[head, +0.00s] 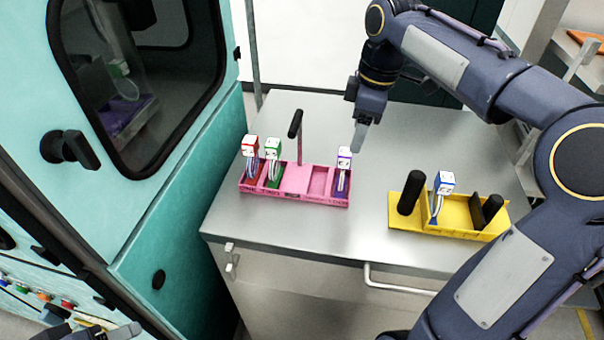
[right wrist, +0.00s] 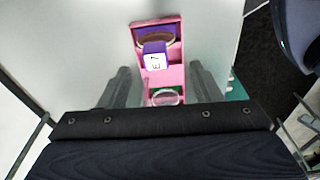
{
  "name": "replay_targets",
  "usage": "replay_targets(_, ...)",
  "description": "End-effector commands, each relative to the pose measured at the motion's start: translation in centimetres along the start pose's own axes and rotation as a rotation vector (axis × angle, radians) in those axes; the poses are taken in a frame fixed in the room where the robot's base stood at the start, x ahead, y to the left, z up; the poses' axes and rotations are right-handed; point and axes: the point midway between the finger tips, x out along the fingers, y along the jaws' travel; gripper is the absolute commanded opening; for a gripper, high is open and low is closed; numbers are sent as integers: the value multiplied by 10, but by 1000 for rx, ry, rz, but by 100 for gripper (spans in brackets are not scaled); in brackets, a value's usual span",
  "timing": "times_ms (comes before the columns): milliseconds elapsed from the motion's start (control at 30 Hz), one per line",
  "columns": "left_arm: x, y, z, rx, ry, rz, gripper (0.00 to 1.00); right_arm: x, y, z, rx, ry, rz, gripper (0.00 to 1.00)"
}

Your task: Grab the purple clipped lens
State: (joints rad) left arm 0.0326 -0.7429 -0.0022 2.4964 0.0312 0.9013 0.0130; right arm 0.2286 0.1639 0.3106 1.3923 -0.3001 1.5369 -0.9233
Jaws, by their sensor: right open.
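The purple clipped lens (head: 344,158) has a white-faced cap with purple sides and stands in the rightmost slot of the pink tray (head: 300,193). In the right wrist view its purple cap (right wrist: 155,56) shows ahead of the jaws, roughly centred between them. My right gripper (head: 361,136) is open and empty, above and just behind the purple lens, apart from it. Its two fingers (right wrist: 160,85) are spread in the right wrist view. Part of what looks like my left gripper (head: 105,332) shows at the bottom left edge; its jaws are unclear.
A red-capped piece (head: 250,146) and a green-capped piece (head: 273,149) stand in the tray's left slots. The tray has a black-topped upright handle (head: 295,124). A yellow holder (head: 460,217) with a blue-capped piece (head: 444,184) is at right. A teal cabinet (head: 170,200) borders the metal table.

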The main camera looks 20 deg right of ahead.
Motion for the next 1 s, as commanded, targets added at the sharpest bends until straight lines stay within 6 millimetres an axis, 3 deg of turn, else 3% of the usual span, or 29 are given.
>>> replay_targets(167,0,0,0,0,0,0,57,9,8,-1,-35,-11,-12,58)
replay_targets(700,-5,2,-3,0,0,0,57,75,8,-4,-33,-8,-10,58)
replay_targets(967,-5,2,-3,0,0,0,57,78,8,-4,-32,-7,-9,58)
replay_targets(1000,-5,2,-3,0,0,0,57,78,9,-4,-32,-7,-9,53)
